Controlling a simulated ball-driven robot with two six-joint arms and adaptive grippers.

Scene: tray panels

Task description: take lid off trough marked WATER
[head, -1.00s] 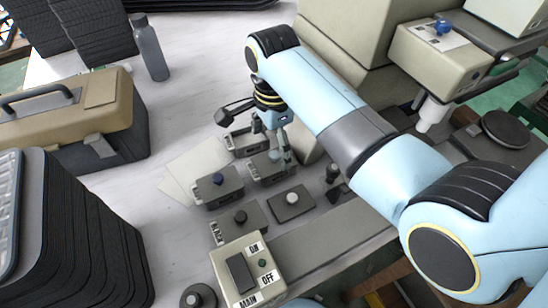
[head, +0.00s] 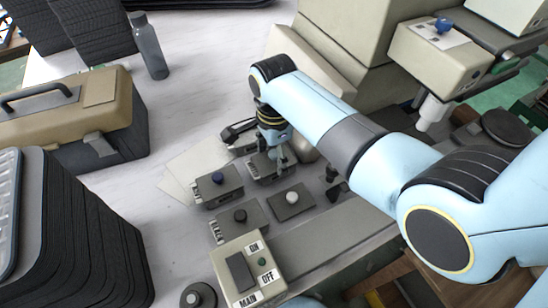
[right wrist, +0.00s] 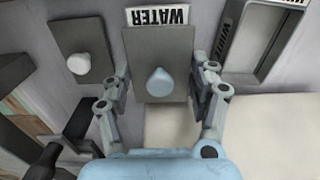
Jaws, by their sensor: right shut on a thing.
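The trough marked WATER shows its label (right wrist: 160,16) upside down at the top of the right wrist view. Its flat grey lid (right wrist: 140,48) has a pale blue knob (right wrist: 159,81) in the middle. My right gripper (right wrist: 160,76) has one finger on each side of this lid and is shut on it. In the head view the right gripper (head: 274,158) reaches down over the lid, hiding much of it. I cannot tell whether the lid is raised off the trough. My left gripper is not in view.
An open trough (right wrist: 262,38) is on the other side. A switch box (head: 249,268) stands in front.

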